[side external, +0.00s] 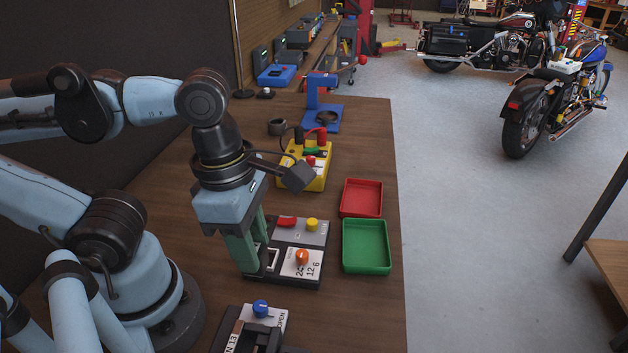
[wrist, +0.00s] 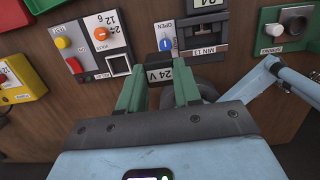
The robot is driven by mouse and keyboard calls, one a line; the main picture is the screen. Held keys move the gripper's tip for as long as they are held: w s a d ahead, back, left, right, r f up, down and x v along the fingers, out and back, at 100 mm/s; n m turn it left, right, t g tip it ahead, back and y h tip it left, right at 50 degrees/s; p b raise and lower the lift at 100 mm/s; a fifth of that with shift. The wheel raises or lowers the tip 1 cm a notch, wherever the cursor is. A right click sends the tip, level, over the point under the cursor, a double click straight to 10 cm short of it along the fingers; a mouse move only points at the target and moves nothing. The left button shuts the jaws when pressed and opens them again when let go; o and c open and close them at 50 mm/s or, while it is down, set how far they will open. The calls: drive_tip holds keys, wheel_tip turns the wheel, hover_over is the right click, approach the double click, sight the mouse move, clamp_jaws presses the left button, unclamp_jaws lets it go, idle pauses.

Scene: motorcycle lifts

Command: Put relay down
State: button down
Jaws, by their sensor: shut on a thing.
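The relay (wrist: 160,74) is a small black block with a white "24 V" label. My gripper (wrist: 160,67) is shut on it, with one green finger on each side. In the side view my gripper (side external: 256,248) points down at the left edge of a black panel (side external: 289,277) with an orange knob marked 24, 12, 6. The relay is not clear there behind the fingers. The panel has a white-framed square opening (wrist: 118,66); in the wrist view it lies left of the relay. I cannot tell how high the relay is above the table.
A green tray (side external: 388,246) and a red tray (side external: 380,199) stand right of the panel. A blue-knob panel (side external: 262,312) is nearer the camera. A yellow box (side external: 318,180) and a blue stand (side external: 334,116) are behind. Bare wood (side external: 370,310) shows at front right.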

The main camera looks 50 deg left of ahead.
drive_tip(key=shift+s+d+r, duration=0.25)
drive_tip(key=shift+d+r, duration=0.05)
drive_tip(key=shift+d, duration=0.15)
drive_tip(key=shift+w+d+r, duration=0.15)
drive_tip(key=shift+d+r, duration=0.1)
drive_tip(key=shift+d, duration=0.05)
drive_tip(key=w+d, duration=0.3)
drive_tip(key=w, duration=0.5)
drive_tip(key=n, duration=0.1)
approach(367, 248)
drive_tip(key=shift+w+d, duration=0.15)
drive_tip(key=shift+d, duration=0.15)
drive_tip(key=shift+w+a+f, duration=0.1)
drive_tip(key=shift+f, duration=2)
drive_tip(key=shift+f, duration=0.15)
